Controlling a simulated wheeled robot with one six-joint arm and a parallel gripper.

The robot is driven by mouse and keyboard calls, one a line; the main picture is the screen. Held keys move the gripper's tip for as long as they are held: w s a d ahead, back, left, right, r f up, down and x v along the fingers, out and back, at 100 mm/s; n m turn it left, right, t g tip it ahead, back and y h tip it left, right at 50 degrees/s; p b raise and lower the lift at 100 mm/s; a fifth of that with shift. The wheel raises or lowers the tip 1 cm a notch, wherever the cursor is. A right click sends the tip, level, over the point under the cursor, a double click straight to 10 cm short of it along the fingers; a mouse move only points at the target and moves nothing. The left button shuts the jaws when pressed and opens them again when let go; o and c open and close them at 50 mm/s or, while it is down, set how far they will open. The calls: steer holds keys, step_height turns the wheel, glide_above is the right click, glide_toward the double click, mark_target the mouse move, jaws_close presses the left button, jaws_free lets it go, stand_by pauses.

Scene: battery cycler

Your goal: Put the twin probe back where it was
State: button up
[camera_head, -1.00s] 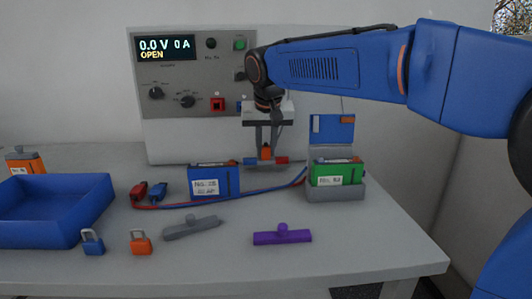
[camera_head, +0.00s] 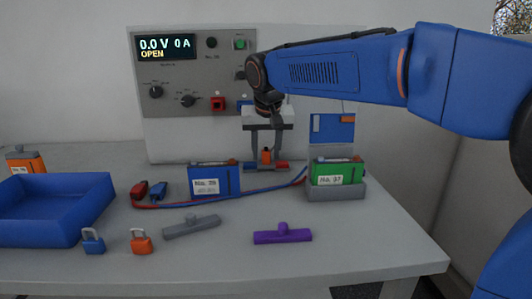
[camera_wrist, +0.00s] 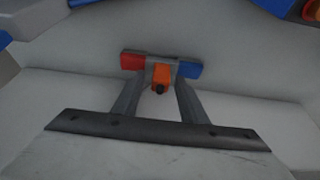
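The twin probe is a short bar with an orange grip (camera_head: 266,156), a red end (camera_head: 282,164) and a blue end (camera_head: 250,165). It lies level at the foot of the grey cycler panel, on or just above a small grey piece; contact there is unclear. In the wrist view the probe's orange grip (camera_wrist: 161,75) faces me, with red at left and blue at right. My gripper (camera_head: 266,150) points down over it, open. Its fingers (camera_wrist: 160,82) stand on either side of the orange grip with a gap.
The cycler (camera_head: 200,75) reads 0.0 V, 0 A, OPEN. A blue battery (camera_head: 228,180) stands left of the probe, a green battery in a grey holder (camera_head: 335,193) right. Red and blue leads (camera_head: 270,194) cross in front. A blue tray (camera_head: 40,225) sits left; grey and purple bars lie in front.

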steer(key=v, duration=1.1)
steer(key=shift+s+r, duration=0.25)
steer(key=shift+r, duration=0.1)
